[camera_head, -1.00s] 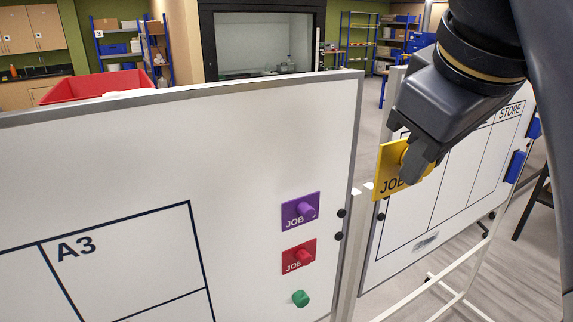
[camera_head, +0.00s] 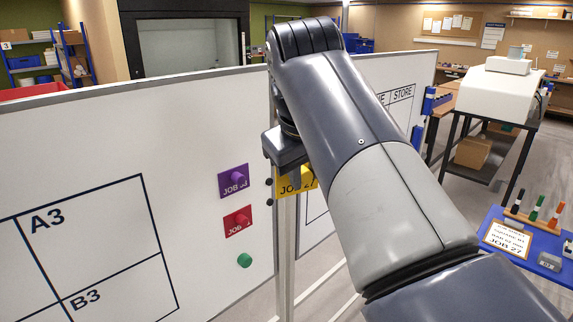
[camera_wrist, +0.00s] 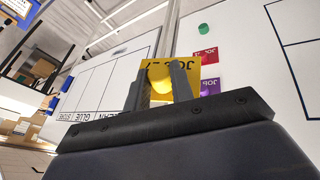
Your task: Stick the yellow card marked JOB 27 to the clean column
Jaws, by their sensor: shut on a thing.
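My gripper (camera_wrist: 158,80) is shut on the yellow knob of the yellow JOB 27 card (camera_wrist: 157,66). In the head view the card (camera_head: 291,188) shows below my wrist, partly behind my arm, and my fingers are hidden. The card is in front of the gap between two whiteboards. The far board (camera_head: 414,72) carries the columns; STORE (camera_head: 401,94) is readable. In the wrist view its headings are upside down, with STORE, GLUE and a partly hidden one ending in EAN (camera_wrist: 118,116). My arm covers much of this board in the head view.
The near whiteboard (camera_head: 110,140) has a grid, purple (camera_head: 233,180) and red (camera_head: 238,221) JOB cards and a green magnet (camera_head: 245,260). A blue tray (camera_head: 530,245) with markers and a JOB 27 note is at right. A white machine (camera_head: 505,92) stands behind it.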

